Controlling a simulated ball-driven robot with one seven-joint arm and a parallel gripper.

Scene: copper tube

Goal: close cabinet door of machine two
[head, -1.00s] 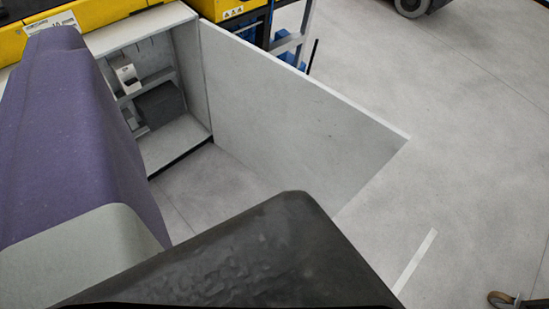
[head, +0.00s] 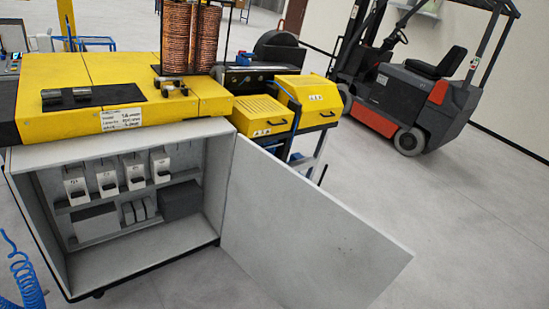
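The cabinet door (head: 300,235) is a large light-grey panel. It stands wide open, hinged at the right side of the cabinet and swung out toward the lower right. The cabinet (head: 125,274) is grey and its inside is exposed, with several white devices hanging in a row and dark and grey boxes on a shelf. The yellow machine top (head: 110,75) sits over the cabinet and carries a white label. My gripper is out of view, so its distance from the door cannot be told.
Yellow boxes (head: 262,112) on a blue-framed cart stand behind the door. Copper coils (head: 190,38) rise at the back. A forklift (head: 425,95) is parked at the upper right. A blue coiled hose (head: 27,278) is at the lower left. The floor right of the door is clear.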

